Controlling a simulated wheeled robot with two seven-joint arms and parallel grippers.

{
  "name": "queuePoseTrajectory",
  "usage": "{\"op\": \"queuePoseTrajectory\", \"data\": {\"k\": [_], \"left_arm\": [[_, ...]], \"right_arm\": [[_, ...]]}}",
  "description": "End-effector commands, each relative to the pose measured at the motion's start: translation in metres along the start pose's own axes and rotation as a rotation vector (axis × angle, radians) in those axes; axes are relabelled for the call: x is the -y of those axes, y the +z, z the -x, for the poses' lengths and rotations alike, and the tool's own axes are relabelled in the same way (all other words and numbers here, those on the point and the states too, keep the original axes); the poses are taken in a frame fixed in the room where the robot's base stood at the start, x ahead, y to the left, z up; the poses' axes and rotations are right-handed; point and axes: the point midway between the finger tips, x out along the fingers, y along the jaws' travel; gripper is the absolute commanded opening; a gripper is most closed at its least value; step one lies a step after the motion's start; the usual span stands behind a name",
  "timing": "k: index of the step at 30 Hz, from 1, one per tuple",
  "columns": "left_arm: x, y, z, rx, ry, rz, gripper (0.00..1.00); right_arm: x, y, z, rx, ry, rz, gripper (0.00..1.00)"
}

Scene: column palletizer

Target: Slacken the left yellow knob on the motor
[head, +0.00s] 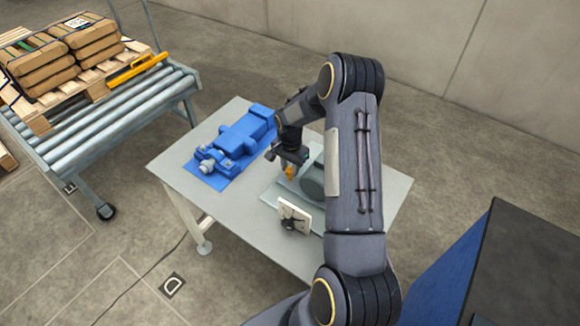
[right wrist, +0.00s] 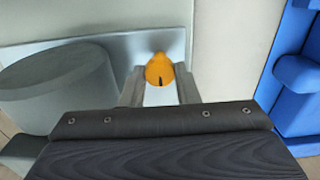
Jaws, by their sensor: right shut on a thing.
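The grey motor (head: 312,182) sits on a pale base plate on the table, partly hidden behind my right arm. A yellow knob (head: 289,174) shows at the plate's left side, under my right gripper (head: 287,168). In the right wrist view the yellow knob (right wrist: 159,70) is between the two fingers of my right gripper (right wrist: 158,82), which is shut on it. The motor's grey rounded body (right wrist: 55,90) is at the left there. A second knob is not visible. My left gripper is not in view.
A blue machine (head: 238,140) stands on the grey table (head: 180,165), left of the motor. A white panel with a black handle (head: 294,214) stands at the plate's front. A roller conveyor (head: 120,115) with a loaded pallet is at the left; a dark cabinet (head: 525,270) is at the right.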

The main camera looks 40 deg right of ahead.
Motion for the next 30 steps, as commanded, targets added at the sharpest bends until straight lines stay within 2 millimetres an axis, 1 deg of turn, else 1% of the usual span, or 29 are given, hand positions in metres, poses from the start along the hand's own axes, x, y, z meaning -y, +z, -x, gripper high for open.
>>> {"op": "queuePoseTrajectory", "data": {"k": [8,14,30], "left_arm": [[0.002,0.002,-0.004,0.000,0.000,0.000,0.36],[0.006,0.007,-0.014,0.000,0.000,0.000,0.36],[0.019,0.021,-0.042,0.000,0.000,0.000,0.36]], "right_arm": [[0.000,0.000,-0.001,0.000,-0.001,0.039,0.06],[0.000,0.000,-0.003,-0.001,-0.002,0.145,0.06],[0.000,0.000,-0.002,0.000,-0.001,0.640,0.06]]}}
